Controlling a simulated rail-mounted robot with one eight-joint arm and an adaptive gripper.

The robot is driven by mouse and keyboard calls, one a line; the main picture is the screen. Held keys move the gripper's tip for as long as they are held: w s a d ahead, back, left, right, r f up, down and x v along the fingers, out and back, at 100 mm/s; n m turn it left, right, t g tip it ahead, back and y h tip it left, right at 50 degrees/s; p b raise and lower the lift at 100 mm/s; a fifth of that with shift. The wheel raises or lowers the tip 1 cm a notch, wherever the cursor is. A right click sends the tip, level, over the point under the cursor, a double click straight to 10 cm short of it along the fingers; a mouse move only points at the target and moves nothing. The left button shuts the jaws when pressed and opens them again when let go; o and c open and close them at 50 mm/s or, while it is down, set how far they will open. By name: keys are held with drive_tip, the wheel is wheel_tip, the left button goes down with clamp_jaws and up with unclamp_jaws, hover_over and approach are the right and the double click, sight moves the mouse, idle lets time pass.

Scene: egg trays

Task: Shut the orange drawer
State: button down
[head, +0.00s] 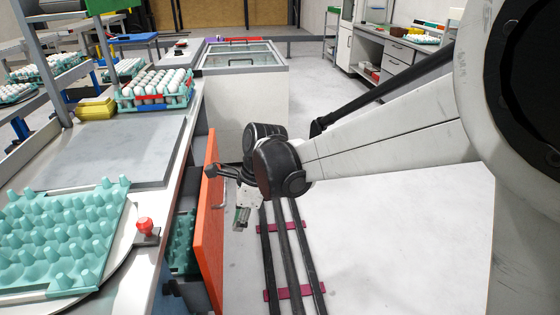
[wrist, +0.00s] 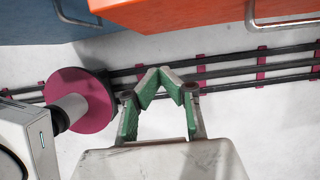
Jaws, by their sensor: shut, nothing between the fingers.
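The orange drawer (head: 208,225) stands pulled out from under the workbench at the left in the head view. Teal egg trays (head: 182,240) show inside it, behind its front. Its orange front also shows along the top of the wrist view (wrist: 205,14). My gripper (head: 241,220) is just right of the drawer front, on its outer side, above the floor rails. In the wrist view my gripper (wrist: 157,72) has its green-padded fingers meeting at the tips, with nothing between them. I see a gap between the fingertips and the drawer front there; contact elsewhere cannot be told.
The workbench (head: 125,157) holds an empty teal egg tray (head: 60,235), a red button (head: 145,225) and a filled egg tray (head: 155,90). A white chest freezer (head: 245,90) stands behind. Dark floor rails (head: 285,245) run right of the drawer.

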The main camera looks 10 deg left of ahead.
drive_tip(key=w+a, duration=0.1)
drive_tip(key=w, duration=0.5)
drive_tip(key=shift+y, duration=0.4)
drive_tip(key=shift+s+a+f+b, duration=0.55)
drive_tip(key=shift+a+f+b, duration=0.25)
drive_tip(key=shift+a+f, duration=0.6)
drive_tip(key=shift+s+a+f+b, duration=0.5)
drive_tip(key=shift+a+f+b, duration=0.35)
drive_tip(key=shift+f, duration=0.95)
drive_tip(key=shift+s+a+f+b, duration=0.55)
drive_tip(key=shift+a+f+b, duration=0.15)
drive_tip(key=shift+a+f, duration=0.75)
drive_tip(key=shift+d+f, duration=0.1)
drive_tip(key=shift+f, duration=0.05)
